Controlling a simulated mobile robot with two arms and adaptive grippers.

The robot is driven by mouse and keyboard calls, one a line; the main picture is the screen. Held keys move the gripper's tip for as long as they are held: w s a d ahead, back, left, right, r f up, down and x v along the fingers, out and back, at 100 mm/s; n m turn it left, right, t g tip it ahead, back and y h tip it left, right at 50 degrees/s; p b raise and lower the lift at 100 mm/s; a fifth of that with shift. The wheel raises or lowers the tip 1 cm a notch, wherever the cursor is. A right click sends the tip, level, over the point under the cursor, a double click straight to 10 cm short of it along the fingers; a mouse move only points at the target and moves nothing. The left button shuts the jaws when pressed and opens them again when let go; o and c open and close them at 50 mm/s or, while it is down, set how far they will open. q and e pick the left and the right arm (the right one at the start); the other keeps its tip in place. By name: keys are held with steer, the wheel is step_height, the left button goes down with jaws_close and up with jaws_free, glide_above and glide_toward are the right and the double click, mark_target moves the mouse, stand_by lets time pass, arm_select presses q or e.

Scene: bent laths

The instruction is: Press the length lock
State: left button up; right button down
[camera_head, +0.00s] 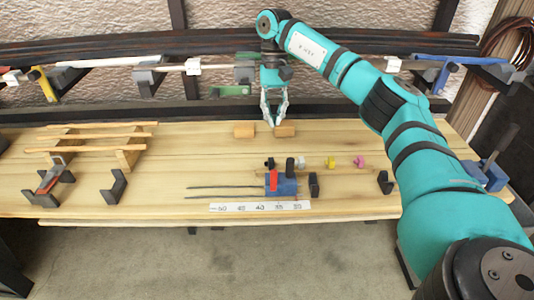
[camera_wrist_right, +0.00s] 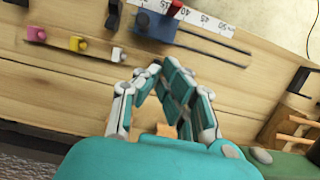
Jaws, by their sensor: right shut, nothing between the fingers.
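A blue block (camera_head: 287,187) sits at the front middle of the bench behind a white number scale (camera_head: 250,207). A red lever (camera_head: 273,181) stands on it, with black knobs (camera_head: 290,165) behind; I cannot tell for sure which part is the length lock. The blue block also shows at the top of the wrist view (camera_wrist_right: 155,24), with the red lever (camera_wrist_right: 174,8). My right gripper (camera_head: 275,122) is shut and empty, pointing down over the back of the bench, behind and apart from the block. It also shows in the wrist view (camera_wrist_right: 160,70). My left gripper is not in view.
Two small wooden blocks (camera_head: 244,131) lie near my right gripper. A wooden rack (camera_head: 128,155) stands left. Thin dark rods (camera_head: 222,187) extend left from the block.

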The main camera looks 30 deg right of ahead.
mark_target(274, 181)
steer(key=s+a+f+p, duration=0.1)
steer(key=f, duration=0.2)
steer(key=s+a+f+p, duration=0.1)
steer(key=s+f+p, duration=0.1)
steer(key=f, duration=0.1)
steer(key=s+a+f+p, duration=0.1)
steer(key=s+f, duration=0.1)
steer(key=f, duration=0.1)
steer(key=shift+f, duration=0.2)
steer(key=shift+s+a+p, duration=0.1)
steer(key=shift+s+p, duration=0.2)
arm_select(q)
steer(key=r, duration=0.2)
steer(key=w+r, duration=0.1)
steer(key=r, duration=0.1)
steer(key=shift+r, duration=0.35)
arm_select(e)
steer(key=shift+f, duration=0.1)
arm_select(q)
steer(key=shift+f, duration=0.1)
arm_select(e)
steer(key=shift+w, duration=0.1)
